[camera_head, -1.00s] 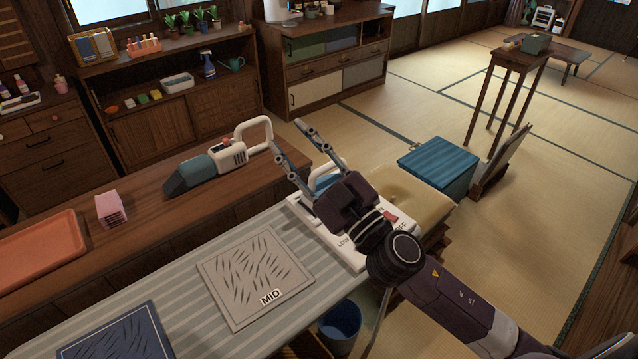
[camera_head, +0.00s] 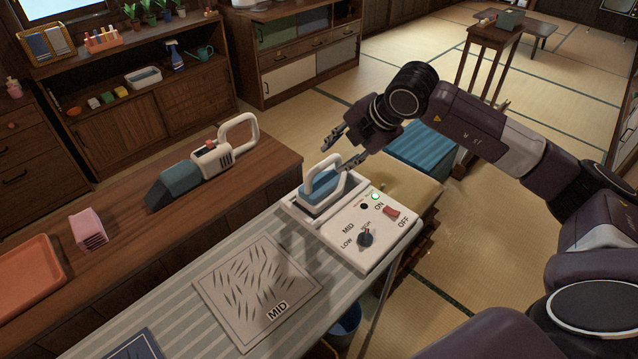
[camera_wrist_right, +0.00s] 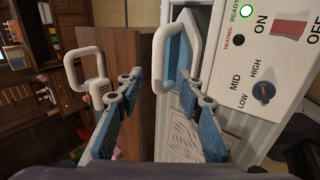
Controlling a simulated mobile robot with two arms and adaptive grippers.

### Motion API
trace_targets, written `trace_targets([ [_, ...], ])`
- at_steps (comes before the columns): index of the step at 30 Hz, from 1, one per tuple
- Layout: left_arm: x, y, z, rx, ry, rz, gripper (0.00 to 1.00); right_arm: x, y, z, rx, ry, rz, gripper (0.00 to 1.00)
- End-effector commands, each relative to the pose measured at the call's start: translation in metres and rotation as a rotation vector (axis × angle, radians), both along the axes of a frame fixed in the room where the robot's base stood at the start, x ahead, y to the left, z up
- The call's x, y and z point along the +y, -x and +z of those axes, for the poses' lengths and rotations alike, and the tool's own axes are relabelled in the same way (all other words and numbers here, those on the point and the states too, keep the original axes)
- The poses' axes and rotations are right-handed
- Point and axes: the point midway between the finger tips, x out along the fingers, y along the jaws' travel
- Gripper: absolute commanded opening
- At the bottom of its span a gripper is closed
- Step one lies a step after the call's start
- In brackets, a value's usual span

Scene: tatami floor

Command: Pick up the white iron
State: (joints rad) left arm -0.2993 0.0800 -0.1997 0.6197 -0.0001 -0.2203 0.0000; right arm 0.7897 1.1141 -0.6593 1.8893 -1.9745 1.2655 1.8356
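The iron, with a white loop handle and a blue body (camera_head: 322,192), sits in the recess of a white control base (camera_head: 345,247) on the striped ironing board. My right gripper (camera_head: 337,157) is open and empty just above and behind the handle, its fingers pointing left and down. In the right wrist view the iron's white handle (camera_wrist_right: 191,38) shows beyond my right gripper's spread fingertips (camera_wrist_right: 160,86), nearer the right finger. I cannot tell whether that finger touches it. My left gripper is not in view.
The base has a lit green light, a LOW/MID/HIGH dial (camera_head: 365,239) and a red switch (camera_head: 391,211). A wrinkled cloth marked MID (camera_head: 255,285) lies on the board. A grey-blue handheld device (camera_head: 195,170) with a white handle, a pink block (camera_head: 88,230) and an orange tray (camera_head: 30,280) stand left.

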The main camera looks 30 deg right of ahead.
Motion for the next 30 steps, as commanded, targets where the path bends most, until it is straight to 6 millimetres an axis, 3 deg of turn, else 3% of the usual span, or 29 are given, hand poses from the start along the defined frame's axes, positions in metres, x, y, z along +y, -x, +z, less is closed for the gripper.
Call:
trace_targets([
  [18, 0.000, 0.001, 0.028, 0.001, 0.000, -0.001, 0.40, 0.013, -0.041, -0.058, 0.003, 0.000, 0.001, 0.34],
  [26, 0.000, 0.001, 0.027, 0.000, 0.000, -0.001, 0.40, 0.014, -0.043, -0.061, 0.002, 0.001, 0.002, 0.34],
  [30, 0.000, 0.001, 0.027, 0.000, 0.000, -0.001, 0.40, 0.014, -0.043, -0.061, 0.001, 0.000, 0.001, 0.20],
])
